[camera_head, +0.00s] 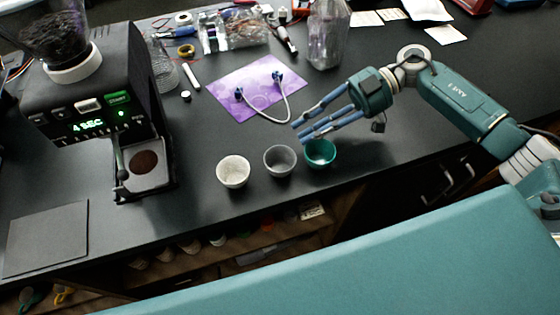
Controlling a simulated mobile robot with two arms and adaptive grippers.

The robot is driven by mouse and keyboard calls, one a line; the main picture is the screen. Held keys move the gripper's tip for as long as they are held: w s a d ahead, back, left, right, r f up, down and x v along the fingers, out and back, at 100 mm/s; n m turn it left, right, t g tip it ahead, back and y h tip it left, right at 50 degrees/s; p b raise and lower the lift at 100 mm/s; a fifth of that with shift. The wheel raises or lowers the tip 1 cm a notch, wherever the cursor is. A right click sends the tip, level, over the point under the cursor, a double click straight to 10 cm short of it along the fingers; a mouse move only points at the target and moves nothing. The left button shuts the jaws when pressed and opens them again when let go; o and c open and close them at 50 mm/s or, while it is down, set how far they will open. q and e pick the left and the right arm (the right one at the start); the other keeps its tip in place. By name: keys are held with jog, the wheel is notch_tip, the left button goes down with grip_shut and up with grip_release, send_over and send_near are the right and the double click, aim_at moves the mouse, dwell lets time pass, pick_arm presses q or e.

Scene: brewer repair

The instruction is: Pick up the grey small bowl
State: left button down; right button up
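The grey small bowl (279,161) stands upright on the dark counter, in the middle of a row of three small bowls. A white bowl (233,171) is on its left and a teal bowl (320,153) on its right. My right gripper (299,130) reaches in from the right, with its blue fingers pointing left, above and behind the grey and teal bowls. Its fingers are apart, with nothing seen between them. It appears clear of the grey bowl. My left gripper is out of view.
A coffee grinder (95,100) stands at left. A purple mat (245,88) with a looped cable lies behind the bowls. A clear container (328,35) stands farther back. The counter's front edge runs just before the bowls.

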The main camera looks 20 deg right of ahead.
jog(key=shift+a+f, duration=0.1)
jog(key=shift+a, duration=0.6)
jog(key=p, duration=0.3)
send_over(280, 164)
jog(key=w+d, duration=0.2)
jog(key=shift+w+a+f, duration=0.1)
jog(key=shift+f, duration=0.6)
jog(key=shift+a+f, duration=0.2)
jog(key=shift+d, duration=0.1)
grip_shut()
